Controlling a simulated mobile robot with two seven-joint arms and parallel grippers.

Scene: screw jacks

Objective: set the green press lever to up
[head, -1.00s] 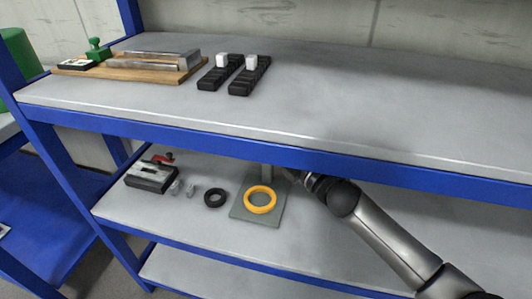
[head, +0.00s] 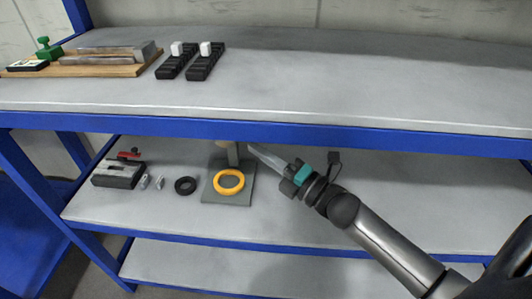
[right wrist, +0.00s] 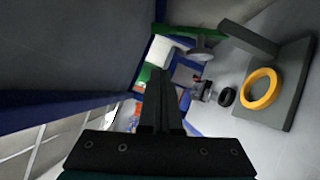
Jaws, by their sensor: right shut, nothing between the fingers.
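The press stands on the middle shelf, with a grey base plate (head: 228,196) and a short post (head: 233,156); its top is hidden behind the upper shelf edge in the head view. In the right wrist view, the base plate (right wrist: 300,88) is at the right, and a dark green bar (right wrist: 207,31), seemingly the press lever, shows near the post's upper end (right wrist: 245,40). Its exact setting is hard to tell. My right gripper (head: 254,150) is shut and empty, its tips just right of the post under the upper shelf. Its shut fingers (right wrist: 160,95) also show in the wrist view. My left gripper is not in view.
A yellow ring (head: 229,193) lies on the base plate. A black ring (head: 185,186), small metal parts and a grey block with a red lever (head: 118,174) lie left of it. The upper shelf's blue edge (head: 330,137) overhangs. Shelf space at the right is clear except my arm.

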